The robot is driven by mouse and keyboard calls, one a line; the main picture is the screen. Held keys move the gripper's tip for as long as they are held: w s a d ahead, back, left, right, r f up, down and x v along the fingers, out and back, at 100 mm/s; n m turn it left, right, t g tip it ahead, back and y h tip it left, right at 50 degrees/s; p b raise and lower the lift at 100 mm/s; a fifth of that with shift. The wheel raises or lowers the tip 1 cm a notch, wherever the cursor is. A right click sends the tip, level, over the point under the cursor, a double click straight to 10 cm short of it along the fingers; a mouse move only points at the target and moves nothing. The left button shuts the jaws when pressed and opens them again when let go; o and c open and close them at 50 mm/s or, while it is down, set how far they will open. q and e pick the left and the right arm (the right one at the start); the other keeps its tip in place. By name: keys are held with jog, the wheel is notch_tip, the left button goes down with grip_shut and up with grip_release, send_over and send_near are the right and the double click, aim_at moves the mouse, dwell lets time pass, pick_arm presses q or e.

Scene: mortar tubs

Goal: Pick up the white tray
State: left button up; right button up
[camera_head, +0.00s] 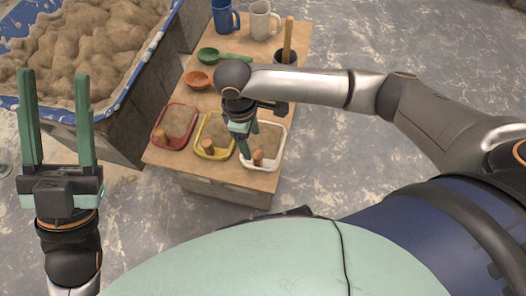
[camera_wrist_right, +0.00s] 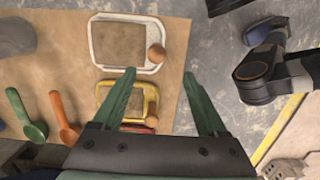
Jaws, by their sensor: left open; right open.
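The white tray (camera_head: 270,167) sits at the right front corner of the wooden table, holding sandy material and a wooden knob (camera_head: 258,157). It also shows in the right wrist view (camera_wrist_right: 93,42), with the knob at its right side. My right gripper (camera_head: 245,148) is open above the table, over the white tray's left part in the head view, and hides some of it. In the wrist view its fingers (camera_wrist_right: 158,75) are apart and empty. My left gripper (camera_head: 54,76) is open and empty at the far left, away from the table, fingers pointing up in the picture.
A yellow tray (camera_head: 200,139) and red tray (camera_head: 157,138) stand left of the white one. A large sand tub (camera_head: 130,80) stands left.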

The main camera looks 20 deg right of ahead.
aim_at(257, 154)
jog(key=shift+d+f, duration=0.3)
jog(key=shift+f, duration=0.2)
jog(key=f+b, duration=0.1)
jog(key=f, duration=0.1)
jog(key=f+b, duration=0.1)
jog(key=f, duration=0.1)
jog(key=f+b, duration=0.1)
jog(key=f, duration=0.1)
jog(key=shift+s+d+f, duration=0.15)
jog(key=shift+d+f, duration=0.05)
jog(key=shift+d, duration=0.1)
jog(key=f+b, duration=0.2)
jog(key=f, duration=0.1)
jog(key=f+b, duration=0.1)
jog(key=f, duration=0.1)
jog(key=shift+d, duration=0.25)
pick_arm(q)
notch_tip(257, 154, down, 6)
jog(key=n, duration=0.1)
jog(key=shift+d+f, duration=0.2)
jog(key=shift+d, duration=0.1)
pick_arm(e)
jog(key=c, duration=1.2)
pick_arm(q)
jog(key=shift+r, duration=0.1)
pick_arm(e)
jog(key=shift+r, duration=0.1)
